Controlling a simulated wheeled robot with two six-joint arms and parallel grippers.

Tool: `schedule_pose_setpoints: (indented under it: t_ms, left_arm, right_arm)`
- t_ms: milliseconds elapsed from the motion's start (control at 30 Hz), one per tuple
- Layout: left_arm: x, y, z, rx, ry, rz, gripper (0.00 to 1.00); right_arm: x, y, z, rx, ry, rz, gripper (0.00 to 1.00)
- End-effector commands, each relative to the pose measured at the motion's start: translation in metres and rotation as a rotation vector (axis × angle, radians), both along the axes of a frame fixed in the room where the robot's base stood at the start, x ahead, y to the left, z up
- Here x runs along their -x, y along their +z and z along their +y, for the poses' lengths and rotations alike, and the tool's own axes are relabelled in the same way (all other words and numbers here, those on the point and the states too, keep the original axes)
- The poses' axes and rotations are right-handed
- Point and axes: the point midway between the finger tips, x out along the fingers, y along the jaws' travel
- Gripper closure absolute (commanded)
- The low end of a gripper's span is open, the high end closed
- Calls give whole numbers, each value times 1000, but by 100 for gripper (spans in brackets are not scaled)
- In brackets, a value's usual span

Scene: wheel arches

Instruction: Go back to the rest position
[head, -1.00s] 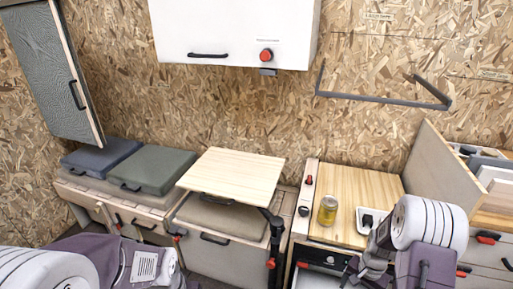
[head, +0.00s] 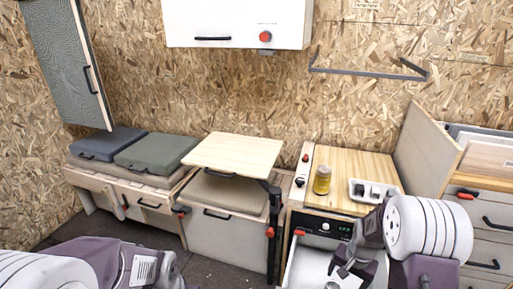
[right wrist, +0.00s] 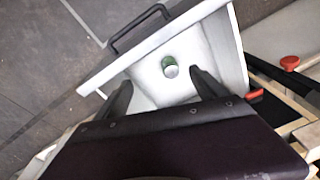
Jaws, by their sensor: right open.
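My right gripper (head: 350,272) is open and empty at the lower right of the head view, above an open white drawer (head: 308,265) below the wooden counter. In the right wrist view its two dark fingers (right wrist: 162,90) are spread apart over the drawer (right wrist: 215,45). A small green and white can (right wrist: 169,67) stands inside the drawer, beyond the fingertips and not held. My left arm comes in at the lower left of the head view, but its fingers are not in view.
Cushioned benches (head: 150,190) are further left. Dark floor (head: 215,268) lies in front.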

Motion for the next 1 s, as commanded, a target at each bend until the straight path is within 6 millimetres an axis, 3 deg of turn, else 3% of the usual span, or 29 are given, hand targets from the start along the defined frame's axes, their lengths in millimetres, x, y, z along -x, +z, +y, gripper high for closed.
schedule_pose_setpoints:
  t_ms: [33,367,633,800,833,900,1000]
  left_arm:
    - [0,-23,0,0,0,0,64]
    - [0,-95,0,0,0,0,64]
    - [0,-146,0,0,0,0,64]
    - [0,-142,0,0,0,0,64]
    - [0,-142,0,0,0,0,64]
    - [0,-116,0,0,0,1,64]
    - [0,-95,0,0,0,0,64]
  right_arm:
    - [-1,-14,8,3,22,-14,19]
    - [25,-41,63,15,209,-71,19]
    - [80,-74,97,23,421,-70,19]
    - [132,-84,100,18,566,16,19]
    - [132,-84,100,22,612,17,19]
    - [130,-58,100,24,618,12,19]
    - [130,-36,100,23,616,12,19]
